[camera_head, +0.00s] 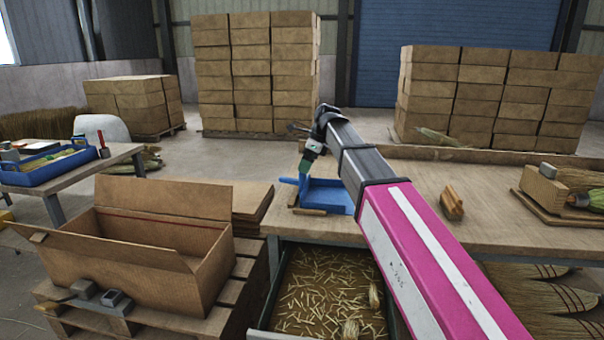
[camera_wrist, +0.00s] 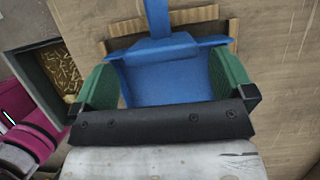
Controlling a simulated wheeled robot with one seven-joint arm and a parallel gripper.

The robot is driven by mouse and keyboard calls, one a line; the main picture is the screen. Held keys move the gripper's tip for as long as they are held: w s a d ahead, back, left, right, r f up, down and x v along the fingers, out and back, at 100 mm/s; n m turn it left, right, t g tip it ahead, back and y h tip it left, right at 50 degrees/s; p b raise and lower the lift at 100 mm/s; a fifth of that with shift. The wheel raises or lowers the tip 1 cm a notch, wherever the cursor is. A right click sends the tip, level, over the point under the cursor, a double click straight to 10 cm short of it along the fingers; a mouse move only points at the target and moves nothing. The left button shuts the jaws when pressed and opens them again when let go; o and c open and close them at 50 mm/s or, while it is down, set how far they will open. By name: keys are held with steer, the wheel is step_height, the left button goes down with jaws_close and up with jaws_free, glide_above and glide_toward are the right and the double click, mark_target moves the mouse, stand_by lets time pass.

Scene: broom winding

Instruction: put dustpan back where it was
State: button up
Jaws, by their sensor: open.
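The blue dustpan (camera_head: 328,195) lies on the workbench (camera_head: 410,230) near its left end, against thin wooden strips. In the wrist view the dustpan (camera_wrist: 165,75) fills the middle, its handle pointing to the top of the picture. My gripper (camera_wrist: 163,85) is over the dustpan, with one green finger on each side of the pan. The fingers are apart, and I cannot tell whether they touch the pan. In the head view my gripper (camera_head: 309,160) is small and partly hidden by my arm.
An open drawer (camera_head: 320,290) with straw scraps juts out below the bench. An open cardboard box (camera_head: 150,245) stands on a pallet at left. A small wooden block (camera_head: 452,203) and a wooden holder with a broom head (camera_head: 545,188) are on the bench at right.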

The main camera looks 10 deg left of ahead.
steer(key=shift+v, duration=3)
